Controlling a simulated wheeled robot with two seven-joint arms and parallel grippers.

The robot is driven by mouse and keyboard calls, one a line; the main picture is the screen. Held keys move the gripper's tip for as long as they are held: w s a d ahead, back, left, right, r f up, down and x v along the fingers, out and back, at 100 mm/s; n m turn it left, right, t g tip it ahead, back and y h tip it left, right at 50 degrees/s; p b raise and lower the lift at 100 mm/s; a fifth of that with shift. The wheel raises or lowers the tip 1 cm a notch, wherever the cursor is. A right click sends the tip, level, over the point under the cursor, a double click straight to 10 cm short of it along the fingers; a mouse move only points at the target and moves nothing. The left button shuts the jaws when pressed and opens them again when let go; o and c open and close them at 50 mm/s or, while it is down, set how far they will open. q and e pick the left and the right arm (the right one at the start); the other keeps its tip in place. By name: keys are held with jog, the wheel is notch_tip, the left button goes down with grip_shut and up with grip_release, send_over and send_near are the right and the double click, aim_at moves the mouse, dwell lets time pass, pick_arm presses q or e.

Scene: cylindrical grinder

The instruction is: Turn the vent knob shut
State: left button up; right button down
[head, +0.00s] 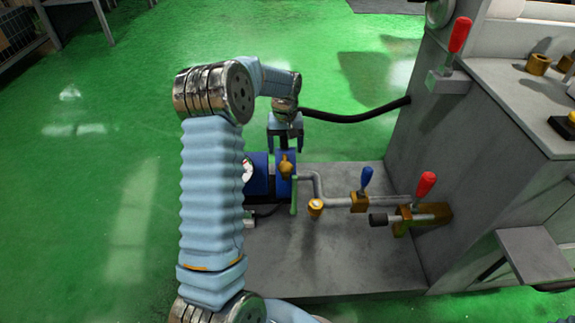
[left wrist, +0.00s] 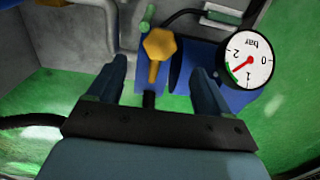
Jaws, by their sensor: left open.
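The vent knob appears to be the brass-yellow knob (head: 287,168) on the blue unit (head: 257,175) low beside the machine. In the left wrist view the knob (left wrist: 160,46) has a six-sided head on a brass stem. My left gripper (head: 285,148) is open just behind the knob in the head view. In the wrist view its two fingers (left wrist: 158,78) stand on either side of the stem, with gaps on both sides. I see no contact. My right gripper is not in view.
A round gauge (left wrist: 247,60) marked bar sits right of the knob, its needle between 1 and 2. A green lever (head: 293,195), blue-handled valve (head: 366,178) and red-handled valve (head: 426,185) are nearby. A black hose (head: 350,115) runs behind. Green floor at left is clear.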

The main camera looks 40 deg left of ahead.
aim_at(286, 166)
pick_arm(q)
notch_tip(286, 166, down, 10)
jog(key=shift+r+b, duration=0.2)
jog(key=shift+b, duration=0.4)
jog(key=c, duration=1)
jog(key=shift+c, duration=0.2)
